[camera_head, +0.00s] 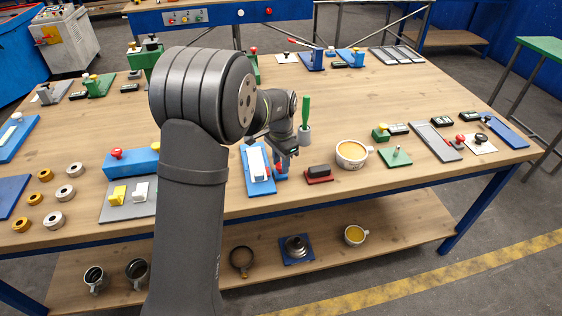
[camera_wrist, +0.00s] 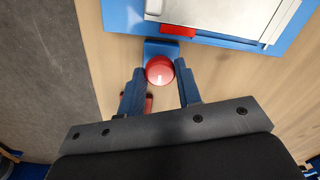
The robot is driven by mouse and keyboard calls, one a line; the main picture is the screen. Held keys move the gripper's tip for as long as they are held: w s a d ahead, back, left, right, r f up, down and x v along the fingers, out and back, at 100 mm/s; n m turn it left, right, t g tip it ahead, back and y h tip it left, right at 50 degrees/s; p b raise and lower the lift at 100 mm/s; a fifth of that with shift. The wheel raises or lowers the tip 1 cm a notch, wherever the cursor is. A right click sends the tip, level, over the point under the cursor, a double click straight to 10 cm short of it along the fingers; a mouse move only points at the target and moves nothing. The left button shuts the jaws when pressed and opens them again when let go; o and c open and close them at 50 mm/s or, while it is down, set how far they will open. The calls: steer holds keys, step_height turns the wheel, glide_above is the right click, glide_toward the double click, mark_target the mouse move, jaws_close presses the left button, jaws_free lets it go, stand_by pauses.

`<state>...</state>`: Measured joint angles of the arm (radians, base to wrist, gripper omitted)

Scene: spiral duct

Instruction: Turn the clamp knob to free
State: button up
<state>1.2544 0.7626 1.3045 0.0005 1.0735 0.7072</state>
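In the wrist view a round red knob (camera_wrist: 160,69) sits on a small blue block (camera_wrist: 157,48) beside a blue plate (camera_wrist: 123,16). The two fingers of my gripper (camera_wrist: 160,67) stand one on each side of the knob. Any gap between fingertips and knob is very narrow, so I cannot tell whether they press on it. In the head view my gripper (camera_head: 285,158) is low at the right side of the blue plate (camera_head: 261,187) with its white panel (camera_head: 256,164). It hides most of the knob there.
A blue block with a red knob (camera_head: 131,163) lies left of my arm. The table's front edge is close.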

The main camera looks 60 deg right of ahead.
steer(key=c, duration=0.3)
steer(key=n, duration=0.3)
steer(key=shift+n, duration=0.4)
steer(key=n, duration=0.4)
steer(key=shift+n, duration=0.3)
steer(key=n, duration=0.4)
steer(key=shift+n, duration=2.7)
steer(key=o, duration=0.9)
